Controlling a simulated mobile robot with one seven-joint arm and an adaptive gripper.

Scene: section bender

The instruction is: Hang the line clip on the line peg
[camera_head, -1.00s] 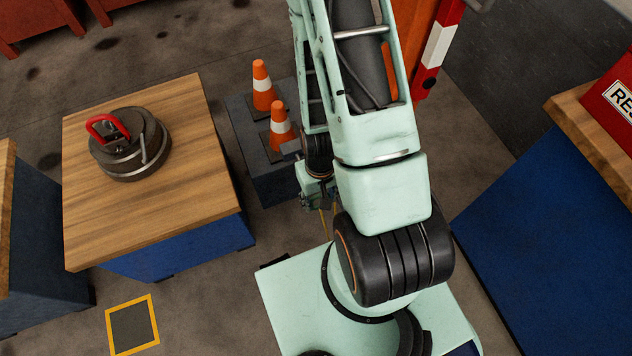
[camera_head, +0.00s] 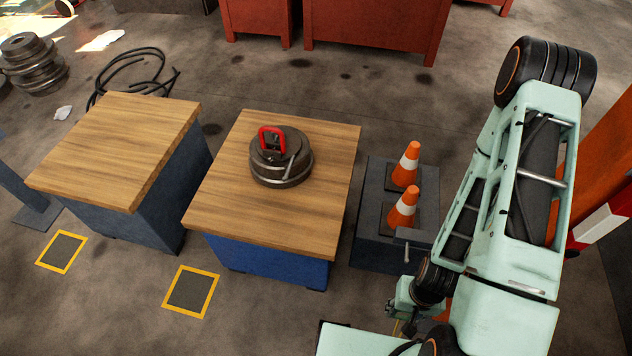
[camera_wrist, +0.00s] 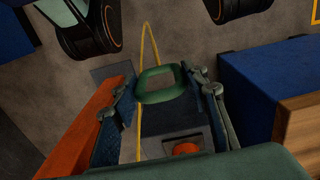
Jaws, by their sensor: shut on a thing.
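In the wrist view, my gripper (camera_wrist: 162,92) is closed around a green ring-shaped clip (camera_wrist: 160,70), one finger on each side of it. I take this as the line clip. A thin yellow line (camera_wrist: 145,40) runs past the clip in a narrow loop. In the head view my gripper (camera_head: 403,312) is small and partly hidden by my arm, and the clip is not clear there. A dark round stack (camera_head: 283,178) stands on the middle wooden table with a red loop (camera_head: 271,139) and a short slanted metal rod (camera_head: 291,164) on it. I cannot tell whether that rod is the line peg.
The middle table (camera_head: 225,210) is otherwise clear. Another wooden table (camera_head: 110,150) stands bare to its left. Two orange cones (camera_head: 404,165) stand on a low dark block (camera_head: 372,225) between the middle table and my arm. Yellow-framed floor squares (camera_head: 190,292) lie in front.

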